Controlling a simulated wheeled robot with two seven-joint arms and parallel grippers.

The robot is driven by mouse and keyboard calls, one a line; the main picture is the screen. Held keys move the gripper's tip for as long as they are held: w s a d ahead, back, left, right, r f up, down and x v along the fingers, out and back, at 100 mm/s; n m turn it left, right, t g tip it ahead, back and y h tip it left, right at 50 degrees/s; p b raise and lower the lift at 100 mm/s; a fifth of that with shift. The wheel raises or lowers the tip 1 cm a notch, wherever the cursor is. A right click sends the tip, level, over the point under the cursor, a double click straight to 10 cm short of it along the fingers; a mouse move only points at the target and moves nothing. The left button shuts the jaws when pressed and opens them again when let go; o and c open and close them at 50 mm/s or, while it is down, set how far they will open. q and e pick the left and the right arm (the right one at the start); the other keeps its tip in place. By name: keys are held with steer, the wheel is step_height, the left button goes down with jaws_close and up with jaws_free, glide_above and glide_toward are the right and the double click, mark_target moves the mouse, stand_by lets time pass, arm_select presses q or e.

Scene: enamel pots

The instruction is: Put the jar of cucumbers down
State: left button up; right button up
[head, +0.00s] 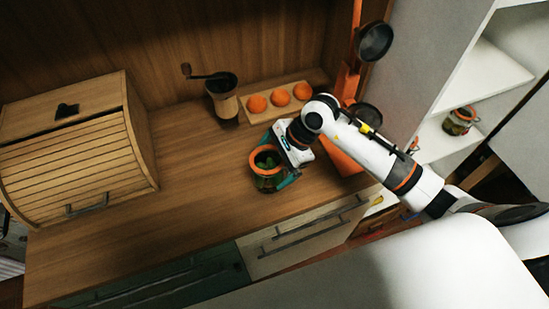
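The jar of cucumbers (267,173) is a glass jar with an orange rim and green contents. It is at the middle of the wooden counter, upright as far as I can see. My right gripper (280,170) is at the jar, with its teal fingers on either side of it, and appears shut on it. Whether the jar's base touches the counter is hard to tell from this angle. My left gripper is not in view.
A wooden bread box (75,150) stands at the left. A coffee grinder (223,98) and a board with three oranges (280,97) are behind the jar. Another jar (460,120) stands on the white shelf (490,75) at right. The counter (190,190) left of the jar is clear.

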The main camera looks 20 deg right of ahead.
steer(key=b+v, duration=0.2)
steer(key=v, duration=1)
steer(key=shift+b, duration=0.35)
